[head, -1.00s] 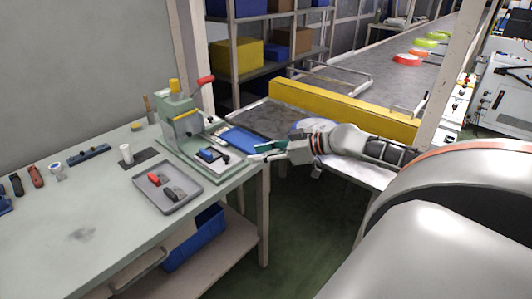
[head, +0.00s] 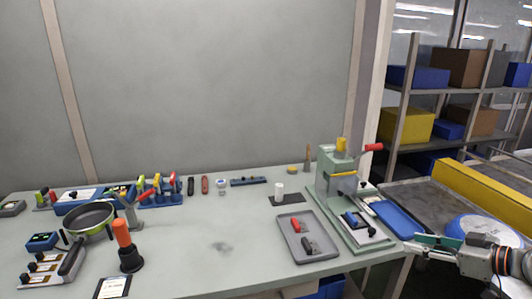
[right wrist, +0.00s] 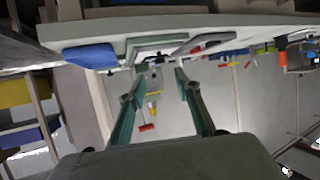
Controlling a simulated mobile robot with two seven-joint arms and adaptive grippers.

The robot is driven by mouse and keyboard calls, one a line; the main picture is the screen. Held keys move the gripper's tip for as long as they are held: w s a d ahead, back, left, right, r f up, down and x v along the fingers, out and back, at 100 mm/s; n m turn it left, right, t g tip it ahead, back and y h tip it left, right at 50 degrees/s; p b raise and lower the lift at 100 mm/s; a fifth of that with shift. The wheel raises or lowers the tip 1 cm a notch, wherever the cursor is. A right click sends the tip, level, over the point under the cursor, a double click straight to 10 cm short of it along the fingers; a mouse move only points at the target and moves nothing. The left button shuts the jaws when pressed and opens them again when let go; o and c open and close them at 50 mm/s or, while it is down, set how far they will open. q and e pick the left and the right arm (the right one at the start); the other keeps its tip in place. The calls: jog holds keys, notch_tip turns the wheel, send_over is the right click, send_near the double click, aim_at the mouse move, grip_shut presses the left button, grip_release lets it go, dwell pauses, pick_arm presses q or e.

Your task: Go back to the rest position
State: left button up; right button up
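My right gripper (head: 420,243) is at the lower right of the head view, just right of the green press (head: 340,190) and near the blue tray (head: 397,219). In the right wrist view its two green-lined fingers (right wrist: 158,72) stand apart with nothing between them, so it is open and empty. The workbench edge and the blue tray (right wrist: 90,56) show beyond the fingers in that view. My left gripper is in neither view.
The workbench (head: 200,265) holds a grey tray (head: 282,244) with red and black parts, a pan (head: 90,218), an orange-handled tool (head: 124,240) and several small tools. A yellow barrier (head: 485,195) and shelves stand at right. The bench's front middle is clear.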

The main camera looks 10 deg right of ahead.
jog(key=s+a+f+m+g+h, duration=0.1)
jog(key=s+a+f, duration=0.25)
jog(key=f, duration=0.45)
jog(key=s+a+f+h, duration=0.15)
jog(key=s+f, duration=0.25)
jog(key=f, duration=0.4)
jog(key=s+a+f+m+g, duration=0.1)
jog(key=s+a+f, duration=0.3)
jog(key=f, duration=0.5)
jog(key=s+a+f, duration=0.2)
jog(key=s+a, duration=0.2)
jog(key=a, duration=0.6)
jog(key=s+a+f, duration=0.3)
jog(key=s+a, duration=0.1)
jog(key=a, duration=0.6)
jog(key=shift+s+f+n+t+h, duration=0.15)
jog(key=shift+s+n+t+h, duration=0.2)
jog(key=shift+n+h, duration=0.1)
jog(key=shift+a, duration=0.1)
